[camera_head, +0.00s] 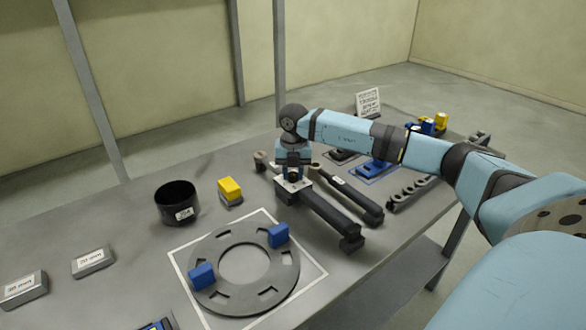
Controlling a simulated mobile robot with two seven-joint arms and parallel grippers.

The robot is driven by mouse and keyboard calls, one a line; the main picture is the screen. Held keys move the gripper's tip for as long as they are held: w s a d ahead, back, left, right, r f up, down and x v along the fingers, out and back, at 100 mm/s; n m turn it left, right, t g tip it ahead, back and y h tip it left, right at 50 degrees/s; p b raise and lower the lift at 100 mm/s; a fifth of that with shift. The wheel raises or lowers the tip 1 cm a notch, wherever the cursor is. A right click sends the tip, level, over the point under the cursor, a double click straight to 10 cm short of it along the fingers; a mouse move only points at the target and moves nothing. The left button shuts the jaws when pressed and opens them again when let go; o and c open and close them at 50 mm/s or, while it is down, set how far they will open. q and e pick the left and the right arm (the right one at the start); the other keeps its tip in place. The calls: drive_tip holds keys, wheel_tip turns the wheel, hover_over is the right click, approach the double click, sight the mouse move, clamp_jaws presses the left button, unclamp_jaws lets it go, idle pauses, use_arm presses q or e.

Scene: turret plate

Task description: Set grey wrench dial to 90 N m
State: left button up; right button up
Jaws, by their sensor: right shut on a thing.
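My right arm reaches in from the right and its gripper (292,182) points down over the table. My left gripper is not in view.
A flat grey ring plate (213,255) with two blue blocks (202,276) lies inside a white outline at the front. Blue parts (375,168) and a sign (368,102) are behind.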

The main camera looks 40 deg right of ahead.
sight(293, 174)
drive_tip(key=m+p, duration=0.1)
drive_tip(key=m, duration=0.2)
drive_tip(key=shift+r+m, duration=0.15)
drive_tip(key=shift+m, duration=0.15)
drive_tip(key=m+p, duration=0.2)
drive_tip(key=m, duration=0.3)
drive_tip(key=shift+m+p, duration=0.3)
drive_tip(key=m+p, duration=0.1)
drive_tip(key=m, duration=0.2)
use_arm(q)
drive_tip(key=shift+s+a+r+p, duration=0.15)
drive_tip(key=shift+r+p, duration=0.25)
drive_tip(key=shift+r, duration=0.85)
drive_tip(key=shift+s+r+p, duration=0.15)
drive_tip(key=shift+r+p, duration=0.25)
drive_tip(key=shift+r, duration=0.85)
use_arm(e)
drive_tip(key=shift+m, duration=1.7)
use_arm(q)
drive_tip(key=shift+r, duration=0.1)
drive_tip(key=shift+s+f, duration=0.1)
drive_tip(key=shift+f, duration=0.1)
use_arm(e)
drive_tip(key=o, duration=0.9)
drive_tip(key=shift+o, duration=0.2)
